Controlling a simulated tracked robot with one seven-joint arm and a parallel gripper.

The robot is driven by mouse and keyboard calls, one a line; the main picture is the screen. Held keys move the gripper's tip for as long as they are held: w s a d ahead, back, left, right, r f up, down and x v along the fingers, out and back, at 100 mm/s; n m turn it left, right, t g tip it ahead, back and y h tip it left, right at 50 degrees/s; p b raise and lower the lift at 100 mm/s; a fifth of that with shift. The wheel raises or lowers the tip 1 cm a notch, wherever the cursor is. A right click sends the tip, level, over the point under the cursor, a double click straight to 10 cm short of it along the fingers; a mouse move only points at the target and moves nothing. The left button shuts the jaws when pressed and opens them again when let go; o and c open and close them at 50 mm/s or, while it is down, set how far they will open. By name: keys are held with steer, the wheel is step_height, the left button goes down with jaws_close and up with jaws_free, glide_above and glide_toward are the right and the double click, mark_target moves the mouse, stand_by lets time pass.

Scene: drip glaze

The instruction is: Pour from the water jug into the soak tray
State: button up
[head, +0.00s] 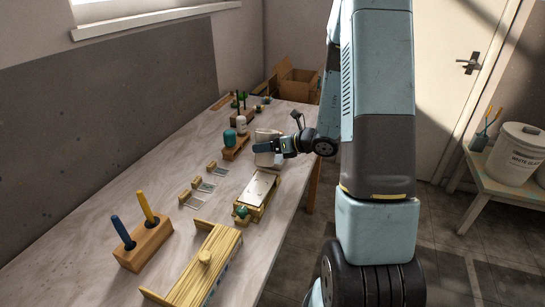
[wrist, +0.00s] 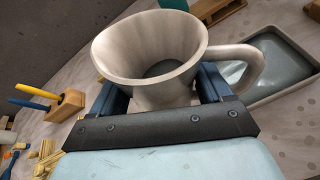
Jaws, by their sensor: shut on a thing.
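The water jug (wrist: 150,62) is pale grey, with a wide flared mouth and a loop handle on its right in the wrist view. My gripper (wrist: 165,98) is shut on its body, one dark blue finger on each side. A dull grey-green surface shows inside; I cannot tell whether it is water. The soak tray (wrist: 309,82), a shallow grey rectangle with a grey-green floor, lies to the right, partly hidden behind the handle. In the head view my gripper (head: 268,147) is over the table's right side with the pale jug (head: 265,159); the tray is hard to separate there.
The table (head: 120,195) holds a wooden block (head: 143,245) with blue and yellow tools. A slatted wooden box (head: 195,270) and a wood-framed box (head: 258,190) stand nearer along the right edge. Small wooden racks (head: 236,149) stand left of my gripper.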

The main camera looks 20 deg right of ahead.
steer(key=shift+r, duration=0.1)
step_height(320, 180, up, 5)
steer(key=n+t, duration=0.2)
steer(key=n, duration=0.1)
steer(key=shift+h, duration=0.3)
steer(key=w+f+m+t+h, duration=0.1)
steer(key=w+f+m+h, duration=0.1)
steer(key=w, duration=0.4)
steer(key=w+f+m+t+h, duration=0.1)
steer(key=w+f+m+h, duration=0.1)
steer(key=w, duration=0.4)
steer(key=shift+w+t+h, duration=0.25)
steer(key=shift+t+h, duration=0.05)
steer(key=shift+h, duration=0.2)
steer(key=shift+s, duration=0.1)
